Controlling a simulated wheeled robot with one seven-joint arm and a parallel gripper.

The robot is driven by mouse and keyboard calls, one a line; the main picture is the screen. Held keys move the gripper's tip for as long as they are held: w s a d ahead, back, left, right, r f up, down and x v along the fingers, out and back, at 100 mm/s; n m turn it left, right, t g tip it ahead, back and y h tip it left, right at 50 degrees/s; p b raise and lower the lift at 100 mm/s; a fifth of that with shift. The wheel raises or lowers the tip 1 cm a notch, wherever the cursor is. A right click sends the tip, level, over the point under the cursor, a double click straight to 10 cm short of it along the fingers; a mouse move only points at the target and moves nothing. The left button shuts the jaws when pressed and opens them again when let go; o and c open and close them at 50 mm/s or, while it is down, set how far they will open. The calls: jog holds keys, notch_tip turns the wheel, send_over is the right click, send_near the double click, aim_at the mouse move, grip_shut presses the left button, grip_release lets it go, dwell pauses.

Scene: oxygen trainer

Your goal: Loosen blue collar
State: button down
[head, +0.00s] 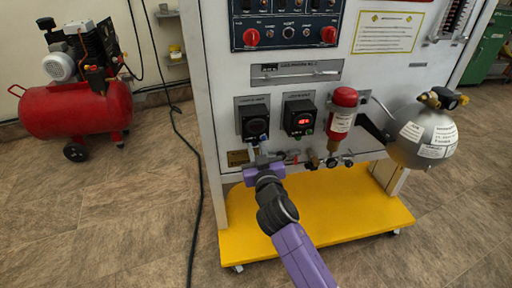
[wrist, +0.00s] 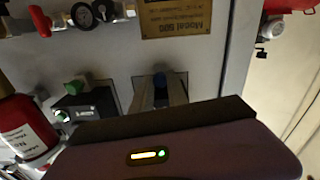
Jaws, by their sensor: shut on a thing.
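The blue collar (wrist: 160,84) shows in the wrist view as a small dark-blue piece at the panel face. My gripper (wrist: 161,93) is shut on it, with one grey finger on each side. In the head view my gripper (head: 260,158) reaches the lower left of the white panel, just below the left square gauge (head: 254,120). The collar cannot be made out clearly there, as the gripper covers most of that spot. How far the collar is turned cannot be told.
To the right are a gauge with a red display (head: 299,117), a red cylinder (head: 341,112), small valves (head: 330,161) and a silver tank (head: 423,136). A yellow base (head: 340,211) lies below. A red compressor (head: 75,108) stands left; floor between is mostly clear, with a cable.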

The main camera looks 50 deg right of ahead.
jog(key=shift+n, duration=0.6)
jog(key=c, duration=1.6)
grip_release()
jog(key=shift+v, duration=3.9)
jog(key=shift+o, duration=0.3)
